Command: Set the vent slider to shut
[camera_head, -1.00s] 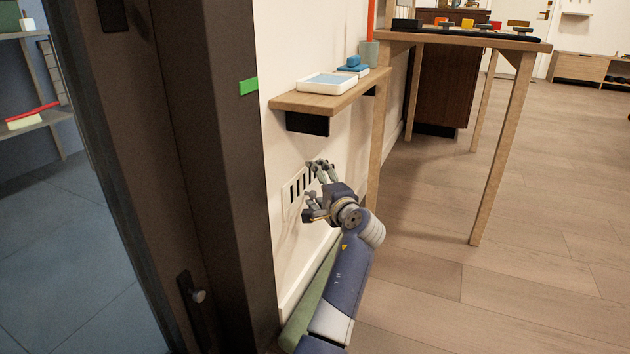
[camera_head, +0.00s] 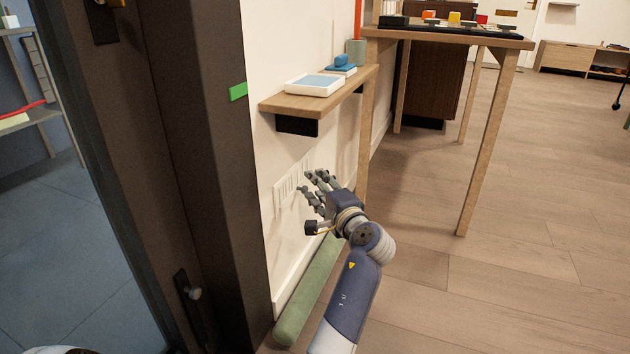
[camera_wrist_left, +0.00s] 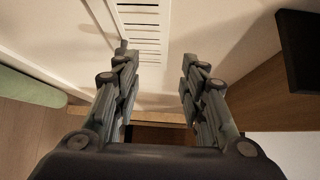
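The wall vent (camera_head: 291,184) is a white plate low on the wall under the small shelf. Its slots look pale in the head view. In the left wrist view the vent (camera_wrist_left: 140,18) shows a row of thin dark lines on pale slats. I cannot clearly make out the slider's knob. My left gripper (camera_head: 309,184) is just in front of the vent's right part and hides some of it. In the left wrist view its fingers (camera_wrist_left: 156,60) stand apart with nothing between them. Whether a fingertip touches the vent cannot be told. My right gripper is not in view.
A wooden wall shelf (camera_head: 275,104) with a white tray (camera_head: 315,84) hangs above the vent. A table (camera_head: 510,42) stands to the right, one leg close to my gripper. A green roll (camera_head: 310,290) lies along the wall base. A dark door frame (camera_head: 215,200) is left.

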